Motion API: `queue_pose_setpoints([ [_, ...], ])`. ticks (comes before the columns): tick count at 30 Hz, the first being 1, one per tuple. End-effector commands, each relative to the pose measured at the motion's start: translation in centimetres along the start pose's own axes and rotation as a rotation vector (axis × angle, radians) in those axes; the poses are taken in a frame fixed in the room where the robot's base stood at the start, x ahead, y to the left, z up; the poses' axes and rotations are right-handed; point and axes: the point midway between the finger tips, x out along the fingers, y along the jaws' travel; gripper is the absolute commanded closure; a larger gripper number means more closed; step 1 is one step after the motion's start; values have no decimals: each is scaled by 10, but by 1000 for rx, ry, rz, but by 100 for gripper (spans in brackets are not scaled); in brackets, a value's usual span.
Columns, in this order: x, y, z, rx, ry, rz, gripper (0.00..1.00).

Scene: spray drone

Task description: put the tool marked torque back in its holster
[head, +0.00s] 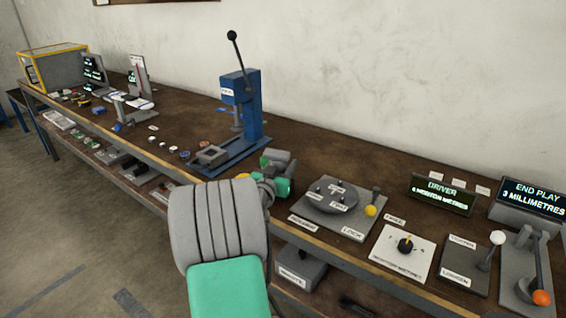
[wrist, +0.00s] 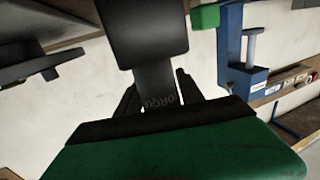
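The torque tool (wrist: 145,35) is a dark block with a narrower neck in the wrist view. Part of the word TORQUE shows on the neck. The dark fingers of my gripper (wrist: 160,98) stand on both sides of this neck and appear closed on it. In the head view my gripper (head: 268,187) is over the bench's front edge, right of the blue press, partly hidden by my own arm. A grey body above it (head: 279,157) seems to be the held tool. I cannot make out a holster for certain in either view.
The blue lever press (head: 240,105) stands behind and left of my gripper. A round plate fixture (head: 335,195) with a yellow-knobbed lever is to the right. Farther right are a dial card (head: 388,262), a lever plate (head: 470,268) and displays (head: 442,196). A labelled box (head: 302,268) sits below.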

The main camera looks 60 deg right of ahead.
Motion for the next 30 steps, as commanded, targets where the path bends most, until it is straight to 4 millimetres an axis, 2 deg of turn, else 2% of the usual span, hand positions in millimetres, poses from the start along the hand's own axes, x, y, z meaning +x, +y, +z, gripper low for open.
queue_pose_setpoints([
  [1, 0, 0, -4, 2, 6, 0, 50],
  [4, 1, 0, -6, 3, 10, 0, 42],
  [11, 1, -1, -9, 4, 15, 0, 42],
  [14, -5, -1, -9, 5, 16, -1, 42],
  [17, -22, -2, -8, 4, 17, -3, 42],
  [24, -83, -3, -7, 5, 18, -6, 42],
  [30, -115, -2, -7, 5, 17, -2, 42],
])
